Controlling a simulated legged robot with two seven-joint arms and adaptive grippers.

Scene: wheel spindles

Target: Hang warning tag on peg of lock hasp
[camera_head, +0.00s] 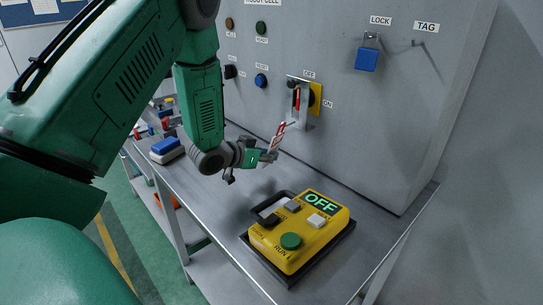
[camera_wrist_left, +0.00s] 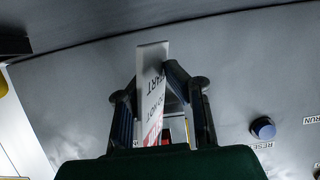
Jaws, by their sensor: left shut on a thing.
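The warning tag (camera_head: 277,138) is a thin white plate with red print. My left gripper (camera_head: 265,157) is shut on it and holds it tilted upward, above the bench and below the switch. In the left wrist view the tag (camera_wrist_left: 152,90) stands between the fingers (camera_wrist_left: 163,105), its lettering partly readable. The switch (camera_head: 314,98) has a yellow plate, a red handle and a grey metal bracket (camera_head: 307,122) that may be the lock hasp. The hasp's peg is too small to tell. The tag looks apart from the switch. My right gripper is out of view.
A blue padlock (camera_head: 367,59) hangs under the LOCK label; a bare hook (camera_head: 419,43) sits under TAG. A yellow control box (camera_head: 297,245) reading OFF stands on the bench (camera_head: 222,200). A blue-and-white item (camera_head: 167,148) lies at the bench's left. Buttons, including a blue one (camera_head: 261,80), project from the cabinet.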

